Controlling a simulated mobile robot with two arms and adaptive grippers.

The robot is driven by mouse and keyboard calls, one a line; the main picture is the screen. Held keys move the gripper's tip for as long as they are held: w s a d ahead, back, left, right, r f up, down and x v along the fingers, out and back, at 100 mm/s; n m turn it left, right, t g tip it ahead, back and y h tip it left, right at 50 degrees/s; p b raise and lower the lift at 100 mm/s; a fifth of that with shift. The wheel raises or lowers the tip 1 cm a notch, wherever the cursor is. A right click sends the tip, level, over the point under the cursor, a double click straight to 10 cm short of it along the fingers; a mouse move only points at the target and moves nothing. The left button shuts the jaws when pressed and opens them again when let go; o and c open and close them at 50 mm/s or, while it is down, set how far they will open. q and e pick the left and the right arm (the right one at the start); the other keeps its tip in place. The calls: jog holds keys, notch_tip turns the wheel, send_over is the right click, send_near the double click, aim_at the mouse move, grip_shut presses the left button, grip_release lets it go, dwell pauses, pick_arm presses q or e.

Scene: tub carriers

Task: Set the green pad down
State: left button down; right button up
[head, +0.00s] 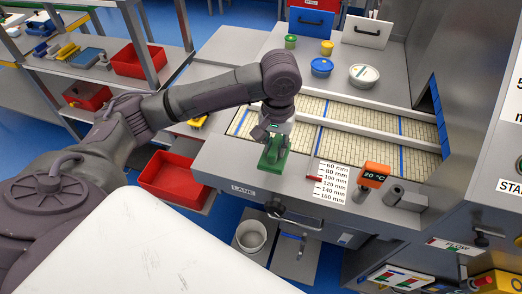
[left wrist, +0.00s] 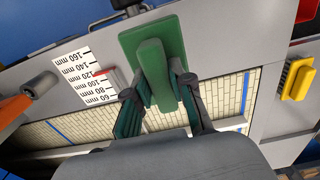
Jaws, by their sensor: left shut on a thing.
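The green pad (head: 274,156) is at the front grey ledge of the lane (head: 226,168), left of the millimetre scale. In the left wrist view, the pad (left wrist: 151,32) is a flat green plate with a raised green grip bar. My left gripper (head: 272,140) is shut on that bar, with one finger on each side; the fingers also show in the left wrist view (left wrist: 157,78). I cannot tell whether the pad touches the ledge. My right gripper is in neither view.
Behind lies the tiled lane bed (head: 350,144) with rails. Blue (head: 321,67) and white (head: 364,76) tubs stand at the back. A red bin (head: 176,178) is at left.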

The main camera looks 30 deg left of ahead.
pick_arm(q)
jog(key=a+f, duration=0.1)
jog(key=a, duration=0.1)
jog(key=a+f, duration=0.1)
jog(key=a, duration=0.1)
jog(key=shift+w+f+p, duration=0.2)
jog(key=shift+p, duration=0.1)
jog(key=shift+a+f, duration=0.1)
jog(key=shift+f, duration=0.1)
jog(key=shift+f+p, duration=0.55)
jog(key=shift+f, duration=1.35)
jog(key=shift+f, duration=0.1)
jog(key=c, duration=1)
grip_release()
notch_tip(320, 180, up, 12)
jog(key=shift+r+b, duration=0.15)
jog(key=shift+b, duration=1)
